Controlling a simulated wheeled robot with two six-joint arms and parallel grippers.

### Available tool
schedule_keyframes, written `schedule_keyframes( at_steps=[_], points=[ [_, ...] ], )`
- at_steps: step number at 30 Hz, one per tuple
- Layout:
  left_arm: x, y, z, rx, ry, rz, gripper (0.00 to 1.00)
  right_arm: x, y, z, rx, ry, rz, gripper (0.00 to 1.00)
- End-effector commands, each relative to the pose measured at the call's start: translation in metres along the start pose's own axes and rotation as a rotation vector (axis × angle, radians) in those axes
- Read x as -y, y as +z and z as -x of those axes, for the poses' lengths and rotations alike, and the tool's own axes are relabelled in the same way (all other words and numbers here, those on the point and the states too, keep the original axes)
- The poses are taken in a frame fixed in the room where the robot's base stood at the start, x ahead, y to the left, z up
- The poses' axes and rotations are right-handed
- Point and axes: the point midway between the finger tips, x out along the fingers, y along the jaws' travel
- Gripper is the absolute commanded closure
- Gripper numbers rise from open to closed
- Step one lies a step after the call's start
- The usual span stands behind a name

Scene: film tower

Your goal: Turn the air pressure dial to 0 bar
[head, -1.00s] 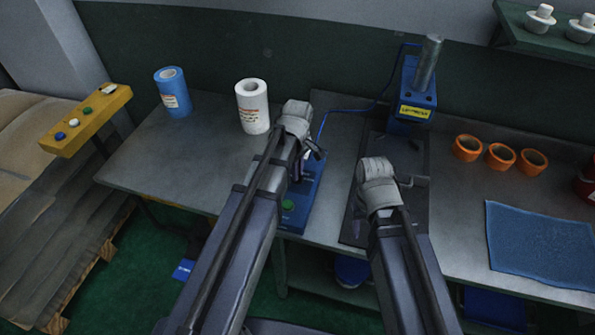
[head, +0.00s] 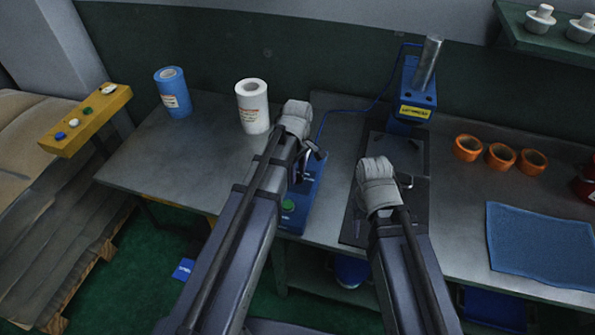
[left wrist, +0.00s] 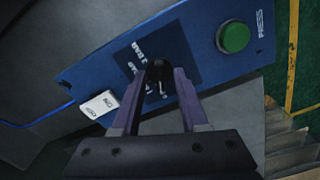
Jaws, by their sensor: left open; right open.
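A blue control box (head: 297,218) lies on the workbench in the head view, mostly behind my left arm. In the left wrist view its face (left wrist: 95,72) carries a dark square with "BAR" lettering, a green button (left wrist: 233,37) and a white switch (left wrist: 100,104). The dark air pressure dial (left wrist: 159,72) sits on that square, partly hidden between my fingers. My left gripper (left wrist: 158,92) is open, its fingers on either side of the dial; contact cannot be told. In the head view my left gripper (head: 314,155) is over the box. My right gripper (head: 405,181) is open and empty over the dark plate.
A blue press (head: 413,95) stands behind the dark plate (head: 412,215). White (head: 252,108) and blue (head: 173,93) rolls stand at the back left. Orange rings (head: 500,156) and a blue cloth (head: 540,248) lie right. A yellow button bar (head: 85,120) is far left.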

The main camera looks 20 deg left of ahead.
Motion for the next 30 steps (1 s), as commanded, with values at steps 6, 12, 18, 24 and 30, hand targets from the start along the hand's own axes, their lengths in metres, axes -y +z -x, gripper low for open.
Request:
schedule_keyframes(
  at_steps=[6,12,18,24,30],
  points=[
    [0.000,0.000,0.009,0.000,0.000,0.000,0.56,-0.001,0.001,0.009,0.000,0.000,0.000,0.50],
    [0.000,0.000,0.029,0.000,0.000,0.000,0.56,-0.003,0.002,0.029,0.000,0.000,0.000,0.50],
    [0.000,0.000,0.057,0.000,0.000,0.000,0.56,-0.005,0.003,0.056,0.000,0.000,0.000,0.50],
    [0.000,0.000,0.076,0.000,0.000,0.000,0.56,-0.007,0.004,0.076,0.000,0.000,0.000,0.50],
    [0.000,0.000,0.078,0.000,0.000,0.000,0.56,-0.007,0.005,0.078,0.000,0.000,0.000,0.50]
  ],
)
